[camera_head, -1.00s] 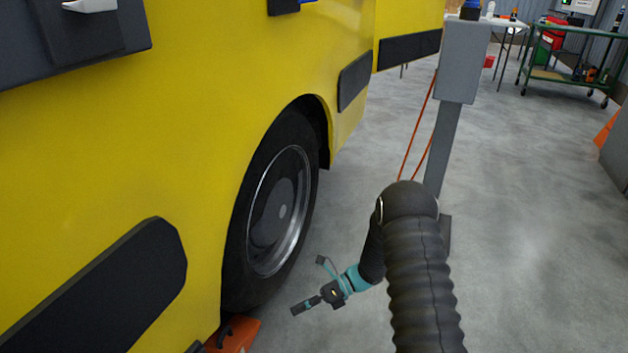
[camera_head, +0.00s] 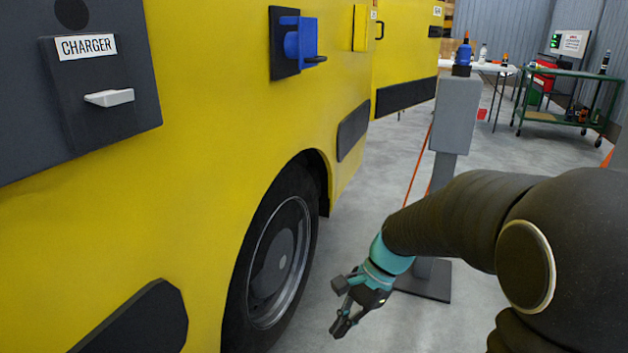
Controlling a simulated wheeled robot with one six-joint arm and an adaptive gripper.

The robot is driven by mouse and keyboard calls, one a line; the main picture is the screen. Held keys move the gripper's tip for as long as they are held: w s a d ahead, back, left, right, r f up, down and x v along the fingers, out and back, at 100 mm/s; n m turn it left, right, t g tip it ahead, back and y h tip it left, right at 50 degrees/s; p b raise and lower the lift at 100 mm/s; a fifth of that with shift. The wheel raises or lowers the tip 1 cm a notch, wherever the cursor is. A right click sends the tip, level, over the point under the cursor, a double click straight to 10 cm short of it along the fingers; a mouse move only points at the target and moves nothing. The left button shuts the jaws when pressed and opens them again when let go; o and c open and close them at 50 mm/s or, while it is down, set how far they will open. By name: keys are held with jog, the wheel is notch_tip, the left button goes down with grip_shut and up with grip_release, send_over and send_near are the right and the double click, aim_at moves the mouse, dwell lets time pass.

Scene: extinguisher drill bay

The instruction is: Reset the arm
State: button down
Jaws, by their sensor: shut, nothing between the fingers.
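My arm reaches in from the right side of the view, its dark sleeved links bent and running left and down. My gripper (camera_head: 338,331) hangs at the end past a teal wrist band, to the right of the vehicle's wheel. It points down and left, with bare floor behind it. Its fingers look close together and hold nothing. It is apart from the wheel and the yellow body panel.
A yellow vehicle (camera_head: 215,130) with a charger box (camera_head: 105,95), a blue holder (camera_head: 300,42) and a wheel (camera_head: 278,262) fills the left. A grey post (camera_head: 455,120) stands behind my arm. A green cart (camera_head: 565,100) is at the back right. Grey floor lies between.

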jog(key=s+d+r+n+t+h+p, duration=0.3)
jog(key=s+d+r+n+t+h, duration=0.2)
jog(key=s+r, duration=0.8)
jog(key=shift+s+d+r+n+t+h, duration=0.2)
jog(key=shift+d+r+n+t+h, duration=0.25)
jog(key=shift+d+n+t, duration=1.65)
jog(key=shift+d+n+g, duration=0.6)
